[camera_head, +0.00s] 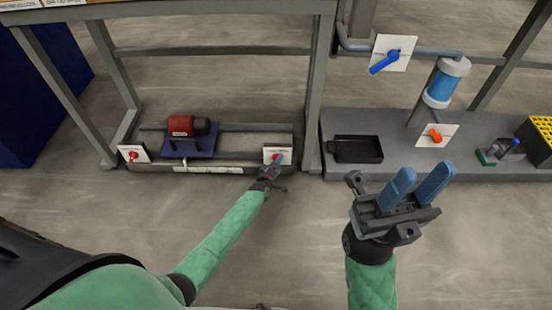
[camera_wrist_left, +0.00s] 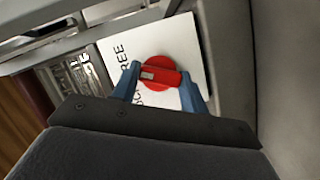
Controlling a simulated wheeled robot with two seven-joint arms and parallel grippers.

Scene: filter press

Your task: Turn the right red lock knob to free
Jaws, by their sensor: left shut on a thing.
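The right red lock knob (camera_wrist_left: 160,73) sits on a white plate (camera_wrist_left: 133,42) with the word FREE and other, partly hidden lettering. In the head view this plate (camera_head: 268,152) is at the right end of the low pump base, with the knob mostly hidden by my gripper. My left gripper (camera_head: 273,165) is there; in the wrist view its blue fingers (camera_wrist_left: 164,88) are shut on the knob's grip from both sides. The left red lock knob (camera_head: 133,154) is on its own white plate at the base's left end. My right gripper (camera_head: 416,188) is open and empty, in front of the platform.
A red motor (camera_head: 182,126) stands between the two lock plates. To the right, a grey platform (camera_head: 400,125) carries a black tray (camera_head: 357,149), an orange-handled valve (camera_head: 435,135) and a blue cylinder (camera_head: 440,87). A frame post (camera_head: 318,90) rises close to my left gripper. The floor in front is clear.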

